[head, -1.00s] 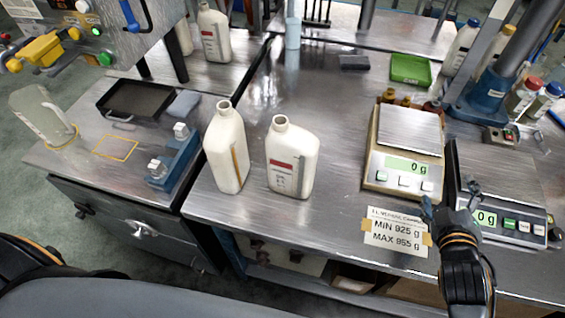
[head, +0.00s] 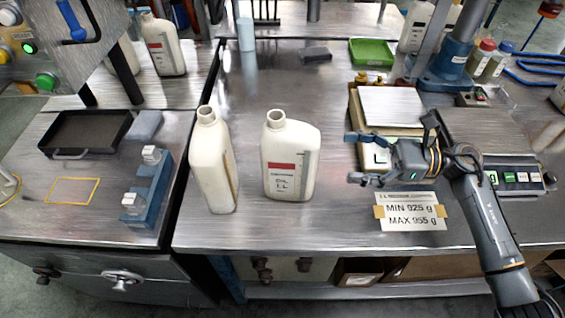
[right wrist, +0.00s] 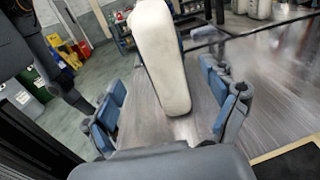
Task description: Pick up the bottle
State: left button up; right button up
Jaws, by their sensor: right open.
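Two white bottles with open necks stand upright near the front middle of the steel table. One bottle (head: 290,168) has a red and white label facing me, and the other bottle (head: 211,165) stands just left of it, turned edge-on. My right gripper (head: 353,158) is to the right of the labelled bottle, open and empty, with its fingers pointing left at it across a gap. In the right wrist view a white bottle (right wrist: 163,60) shows ahead between the spread fingers (right wrist: 168,108), apart from them. My left gripper is out of view.
A scale (head: 392,107) stands behind my right gripper, its display partly hidden. A second scale (head: 490,140) is at the right. A weight-limit card (head: 411,212) lies in front. A green tray (head: 371,51) and tubular stand (head: 455,50) are farther back. A blue block (head: 152,195) sits on the left bench.

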jog(key=p, duration=0.2)
send_near(289, 151)
jog(key=w+a+f, duration=0.3)
jog(key=a+f, duration=0.1)
jog(key=shift+w+a+r, duration=0.1)
jog(key=shift+w+a, duration=0.15)
jog(key=shift+a, duration=0.15)
jog(key=shift+a+r+p, duration=0.1)
jog(key=shift+a+p, duration=0.2)
jog(key=shift+p, duration=0.05)
jog(key=a+p, duration=0.2)
jog(key=a, duration=0.1)
jog(key=shift+w+a, duration=0.15)
jog(key=shift+a, duration=0.55)
jog(key=c, duration=1.2)
